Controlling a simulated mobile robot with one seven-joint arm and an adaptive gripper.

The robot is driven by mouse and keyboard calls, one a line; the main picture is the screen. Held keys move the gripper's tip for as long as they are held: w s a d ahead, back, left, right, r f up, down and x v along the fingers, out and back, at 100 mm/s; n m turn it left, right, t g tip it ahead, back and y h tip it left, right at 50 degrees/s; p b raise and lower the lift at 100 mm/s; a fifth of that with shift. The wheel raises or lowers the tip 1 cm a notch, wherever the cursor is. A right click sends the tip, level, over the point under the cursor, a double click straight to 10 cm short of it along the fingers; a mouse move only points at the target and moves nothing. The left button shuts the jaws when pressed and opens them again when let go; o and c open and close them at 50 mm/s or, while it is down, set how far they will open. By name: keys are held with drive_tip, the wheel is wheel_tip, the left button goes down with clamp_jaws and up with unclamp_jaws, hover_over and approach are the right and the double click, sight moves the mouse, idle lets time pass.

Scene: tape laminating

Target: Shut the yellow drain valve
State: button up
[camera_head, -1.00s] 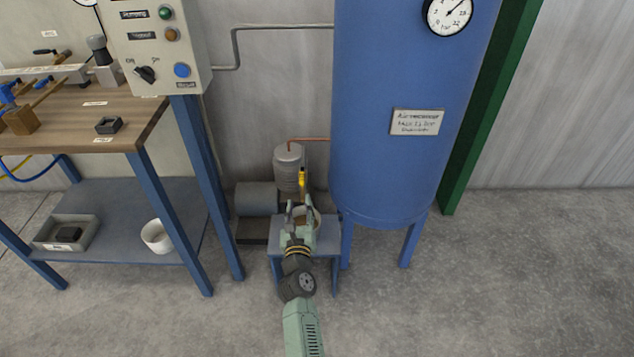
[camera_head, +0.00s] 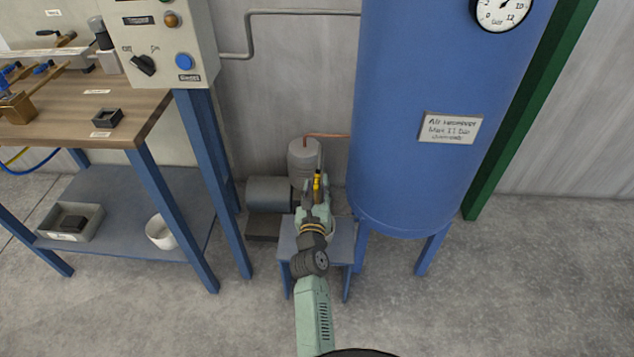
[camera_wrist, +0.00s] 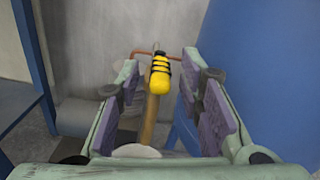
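The yellow drain valve handle (camera_head: 317,182) has black bands and stands in front of the grey cylinder beside the blue tank. In the wrist view the yellow handle (camera_wrist: 160,75) is upright, with a brass-coloured stem (camera_wrist: 149,122) below it. My gripper (camera_wrist: 163,78) is open, with one finger on each side of the handle. Gaps show between the handle and both finger pads. From the head view my gripper (camera_head: 316,196) is just below the handle and hides the lower part of the valve.
The blue tank (camera_head: 410,150) stands close on the right. A low blue stand (camera_head: 343,238) is under my gripper. The workbench (camera_head: 150,105) with its blue leg (camera_head: 175,215) is at the left. A white pot (camera_head: 161,233) sits on the lower shelf. Open floor lies at the right.

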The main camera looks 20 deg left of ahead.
drive_tip(key=shift+c, duration=0.6)
clamp_jaws()
idle(0.4)
